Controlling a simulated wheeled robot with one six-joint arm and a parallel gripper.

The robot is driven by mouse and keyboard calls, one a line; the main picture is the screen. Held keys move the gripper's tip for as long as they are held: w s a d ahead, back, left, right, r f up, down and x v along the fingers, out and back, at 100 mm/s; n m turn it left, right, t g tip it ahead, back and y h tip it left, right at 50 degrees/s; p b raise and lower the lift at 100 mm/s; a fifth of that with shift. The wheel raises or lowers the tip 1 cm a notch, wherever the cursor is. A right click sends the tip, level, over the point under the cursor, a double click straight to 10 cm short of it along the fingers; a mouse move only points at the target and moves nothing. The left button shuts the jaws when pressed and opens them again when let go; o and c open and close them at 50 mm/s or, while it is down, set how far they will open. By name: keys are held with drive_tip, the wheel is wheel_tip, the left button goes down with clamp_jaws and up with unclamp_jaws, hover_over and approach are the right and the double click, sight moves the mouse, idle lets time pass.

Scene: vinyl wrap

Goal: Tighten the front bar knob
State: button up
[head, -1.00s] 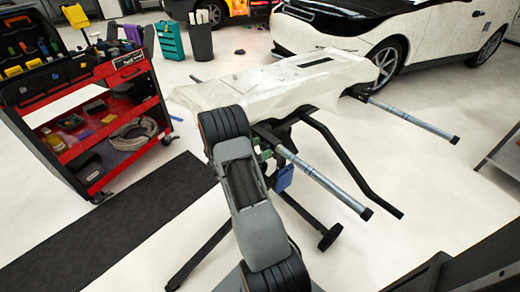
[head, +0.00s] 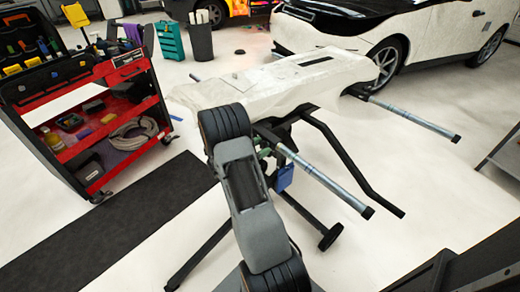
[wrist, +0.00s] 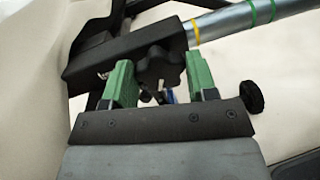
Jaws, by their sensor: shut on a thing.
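The front bar knob (wrist: 160,68) is a black lobed knob under a black clamp sleeve in the wrist view. My gripper (wrist: 160,84) has green fingers, one on each side of the knob, and is shut on it. The silver front bar (wrist: 240,20), with yellow and green bands, runs out of the sleeve to the upper right. In the head view the same bar (head: 325,178) sticks out to the lower right from the stand. There my arm hides most of the gripper and the knob.
A white-wrapped panel (head: 225,95) lies on the stand, and a second bar (head: 415,118) sticks out farther back. Another round black knob (wrist: 250,97) is right of my gripper. A red tool cart (head: 130,72) stands left, a white car (head: 420,35) behind. The floor between is mostly clear.

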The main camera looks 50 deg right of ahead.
drive_tip(key=m+b, duration=0.3)
drive_tip(key=m, duration=0.1)
drive_tip(key=shift+f+b, duration=0.2)
drive_tip(key=shift+b, duration=0.1)
drive_tip(key=m+t+b, duration=0.1)
drive_tip(key=m+b, duration=0.2)
drive_tip(key=b, duration=0.1)
drive_tip(key=shift+s+m+y, duration=0.15)
drive_tip(key=shift+m+y, duration=0.15)
drive_tip(key=shift+m, duration=0.1)
drive_tip(key=m+b, duration=0.2)
drive_tip(key=b, duration=0.2)
drive_tip(key=m+t+b, duration=0.1)
drive_tip(key=m+b, duration=0.2)
drive_tip(key=b, duration=0.1)
drive_tip(key=shift+s+f, duration=0.1)
drive_tip(key=shift+f, duration=0.1)
drive_tip(key=m+b, duration=0.3)
drive_tip(key=b, duration=0.1)
drive_tip(key=shift+r+t, duration=0.1)
drive_tip(key=shift+t, duration=0.2)
drive_tip(key=m+b, duration=0.1)
drive_tip(key=m, duration=0.2)
drive_tip(key=shift+r+t, duration=0.15)
drive_tip(key=shift+t, duration=0.15)
drive_tip(key=m, duration=0.8)
drive_tip(key=shift+f+m+t+h, duration=0.2)
drive_tip(key=shift+m+t+h, duration=0.1)
drive_tip(key=shift+t+h, duration=0.1)
drive_tip(key=shift+m, duration=2.1)
